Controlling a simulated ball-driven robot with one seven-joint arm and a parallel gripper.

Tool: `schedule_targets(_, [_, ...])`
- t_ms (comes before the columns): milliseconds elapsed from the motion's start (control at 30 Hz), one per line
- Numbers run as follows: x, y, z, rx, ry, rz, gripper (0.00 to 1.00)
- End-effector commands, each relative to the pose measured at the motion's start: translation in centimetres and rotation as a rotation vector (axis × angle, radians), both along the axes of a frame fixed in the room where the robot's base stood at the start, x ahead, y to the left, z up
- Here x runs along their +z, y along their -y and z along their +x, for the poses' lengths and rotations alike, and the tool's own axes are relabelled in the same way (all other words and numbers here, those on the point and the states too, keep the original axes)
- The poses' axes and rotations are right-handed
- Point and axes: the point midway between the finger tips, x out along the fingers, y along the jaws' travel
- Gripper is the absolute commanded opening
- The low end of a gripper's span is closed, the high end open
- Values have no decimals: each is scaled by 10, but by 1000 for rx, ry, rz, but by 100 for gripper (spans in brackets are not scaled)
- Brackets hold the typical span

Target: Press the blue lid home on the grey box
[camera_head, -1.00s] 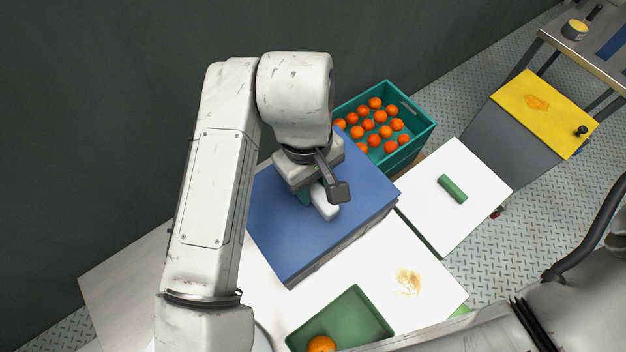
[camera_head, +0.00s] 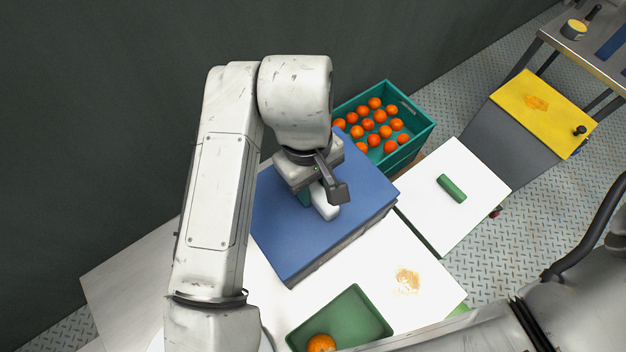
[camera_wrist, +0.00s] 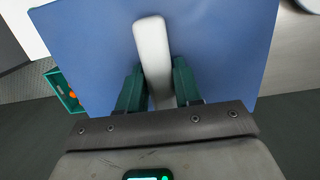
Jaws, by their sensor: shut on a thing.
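The blue lid (camera_head: 346,199) lies on top of the grey box (camera_head: 330,251), whose side shows only as a narrow dark strip under the lid's front edge. The lid also fills much of the wrist view (camera_wrist: 90,45). A white handle bar (camera_wrist: 152,45) runs across the middle of the lid. My gripper (camera_wrist: 158,85) has its two green fingers on either side of the bar, shut on it. In the head view my gripper (camera_head: 313,200) is over the lid's middle and hides part of it. Whether the lid is fully seated all round cannot be told.
A teal crate (camera_head: 425,122) of oranges stands behind the box to the right. A green tray (camera_head: 365,312) with an orange (camera_head: 321,344) is in front. A brown stain (camera_head: 407,281) marks the white table.

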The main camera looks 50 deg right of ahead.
Motion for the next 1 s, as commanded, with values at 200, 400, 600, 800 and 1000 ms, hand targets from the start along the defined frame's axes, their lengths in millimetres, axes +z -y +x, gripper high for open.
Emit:
schedule_targets(200, [0, 0, 0, 0, 0, 0, 1])
schedule_targets(400, [-3, 0, 0, 0, 0, 0, 1])
schedule_targets(600, [-8, 0, 0, 0, 0, 0, 1])
schedule_targets(800, [-12, 0, 0, 0, 0, 0, 1])
schedule_targets(1000, [-12, 0, 0, 0, 0, 0, 48])
